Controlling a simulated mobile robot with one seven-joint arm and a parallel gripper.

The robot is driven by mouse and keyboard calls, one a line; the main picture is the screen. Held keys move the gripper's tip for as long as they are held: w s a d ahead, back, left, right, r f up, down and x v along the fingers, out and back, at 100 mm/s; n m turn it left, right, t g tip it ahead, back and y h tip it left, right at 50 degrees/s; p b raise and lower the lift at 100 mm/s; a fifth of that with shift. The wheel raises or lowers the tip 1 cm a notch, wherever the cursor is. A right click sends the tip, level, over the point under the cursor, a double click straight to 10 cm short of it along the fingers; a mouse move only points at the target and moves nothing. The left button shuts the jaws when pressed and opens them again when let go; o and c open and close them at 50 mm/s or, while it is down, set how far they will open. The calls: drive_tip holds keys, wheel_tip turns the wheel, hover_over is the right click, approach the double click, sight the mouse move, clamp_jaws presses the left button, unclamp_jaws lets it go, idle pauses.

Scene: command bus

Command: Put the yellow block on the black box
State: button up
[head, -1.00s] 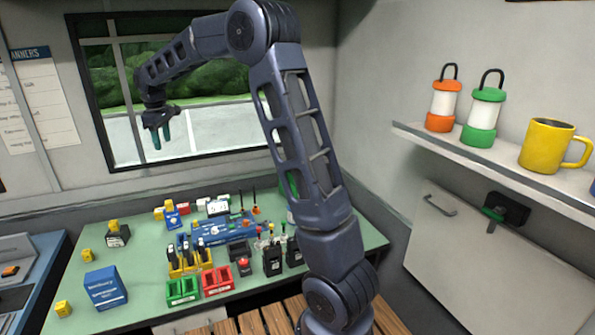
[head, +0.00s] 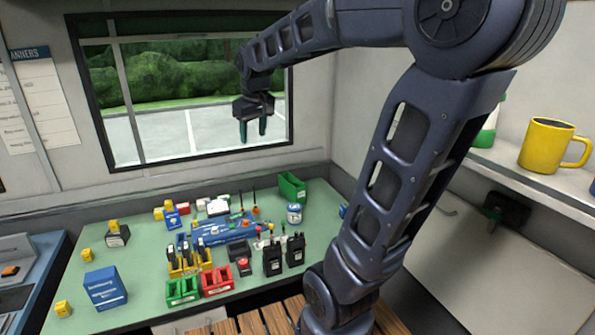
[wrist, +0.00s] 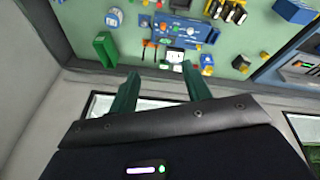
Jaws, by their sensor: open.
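Several small yellow blocks are on the green table. One yellow block (head: 87,255) stands at the left side, and another (head: 63,309) is at the front left corner. A dark box with a pale label (head: 118,238) stands at the back left. A further yellow block (head: 114,226) shows at its top; I cannot tell for certain whether it rests on it or behind it. Another black box (head: 239,250) is mid-table. My gripper (head: 253,130) is open and empty, pointing down in front of the window, high above the table's back. Its green fingers also show in the wrist view (wrist: 161,88).
A blue box (head: 105,288) stands at the front left. A green container (head: 292,187) is at the back right. A shelf with a yellow mug (head: 552,144) is at right.

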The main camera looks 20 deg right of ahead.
drive_tip(key=s+d+f+m, duration=0.2)
drive_tip(key=s+d+f, duration=0.1)
drive_tip(key=s, duration=0.5)
drive_tip(key=s+d+f+m+t, duration=0.1)
drive_tip(key=s+d+f+m, duration=0.1)
drive_tip(key=s+d+f, duration=0.2)
drive_tip(key=shift+s, duration=1.85)
